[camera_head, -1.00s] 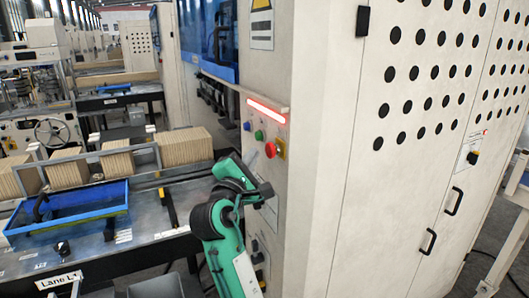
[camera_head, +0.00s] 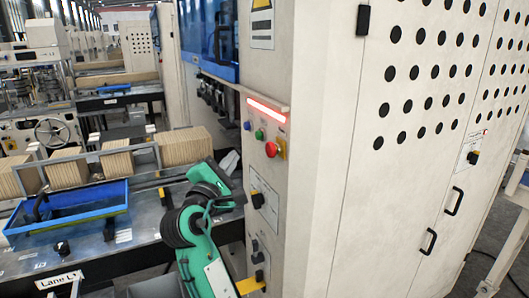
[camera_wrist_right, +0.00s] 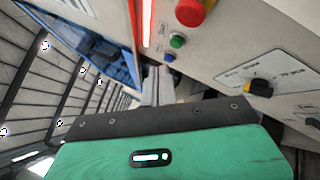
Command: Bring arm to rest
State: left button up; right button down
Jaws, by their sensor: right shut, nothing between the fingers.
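My right arm (camera_head: 195,235), green and black, rises from the bottom of the head view beside the cream machine cabinet. Its gripper (camera_head: 230,162) is grey, partly hidden behind the green wrist, and left of the control panel, apart from the buttons. In the right wrist view the gripper (camera_wrist_right: 157,86) is shut and empty, pointing away over the green wrist housing. The panel carries a red emergency button (camera_head: 271,149), a green button (camera_head: 259,134), a blue button (camera_head: 247,125) and a black rotary switch (camera_head: 258,200). My left gripper is out of view.
A metal table with a blue tray (camera_head: 110,207) and several kraft-coloured stacks (camera_head: 117,158) stands left of the arm. The cabinet (camera_head: 330,150) blocks the right side. A red light bar (camera_head: 267,110) glows above the buttons. A yellow switch handle (camera_head: 250,286) sits low on the panel.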

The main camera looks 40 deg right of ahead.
dwell(0.5)
